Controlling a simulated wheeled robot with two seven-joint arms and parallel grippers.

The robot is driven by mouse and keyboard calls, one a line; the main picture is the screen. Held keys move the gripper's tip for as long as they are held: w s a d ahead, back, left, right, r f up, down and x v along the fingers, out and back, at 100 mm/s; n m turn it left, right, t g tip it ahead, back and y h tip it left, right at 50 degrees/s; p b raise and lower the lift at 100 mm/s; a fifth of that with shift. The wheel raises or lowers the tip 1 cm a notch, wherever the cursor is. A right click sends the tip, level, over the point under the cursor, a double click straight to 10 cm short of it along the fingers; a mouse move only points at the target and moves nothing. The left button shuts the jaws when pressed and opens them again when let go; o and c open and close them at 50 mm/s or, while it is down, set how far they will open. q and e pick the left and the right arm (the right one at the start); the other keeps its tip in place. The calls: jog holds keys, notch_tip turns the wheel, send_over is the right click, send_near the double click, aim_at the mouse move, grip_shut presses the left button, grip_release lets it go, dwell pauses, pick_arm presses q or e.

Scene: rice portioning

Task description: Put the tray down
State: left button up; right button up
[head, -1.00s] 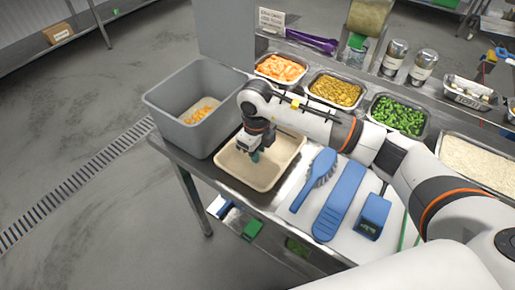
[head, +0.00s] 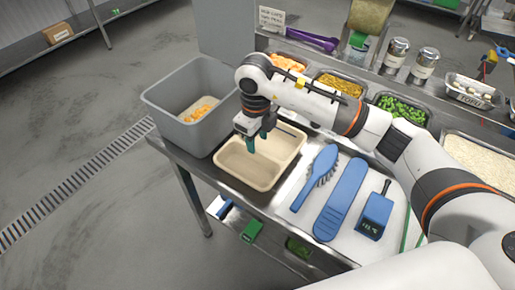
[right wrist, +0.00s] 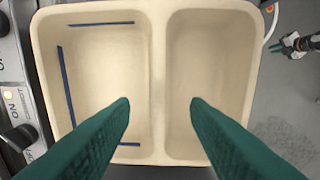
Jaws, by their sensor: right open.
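The beige tray (head: 243,172) with two compartments rests flat on the steel table, beside the grey bin. It looks empty, and it also shows in the right wrist view (right wrist: 158,90). My right gripper (head: 258,147) is over the tray with its teal fingers apart and nothing between them. In the right wrist view the open fingers (right wrist: 160,105) hang above the tray on either side of its divider. Another teal-fingered gripper, probably my left (right wrist: 295,44), shows small at the upper right of that view, away from the tray. Its opening is unclear.
The grey bin (head: 158,98) with orange scraps stands left of the tray. Food pans, including green vegetables (head: 402,108) and rice (head: 480,165), line the back.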

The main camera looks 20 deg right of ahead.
aim_at(257, 152)
notch_tip(257, 152, up, 7)
jog(key=b, duration=0.1)
jog(key=shift+s+a, duration=0.1)
dwell(0.4)
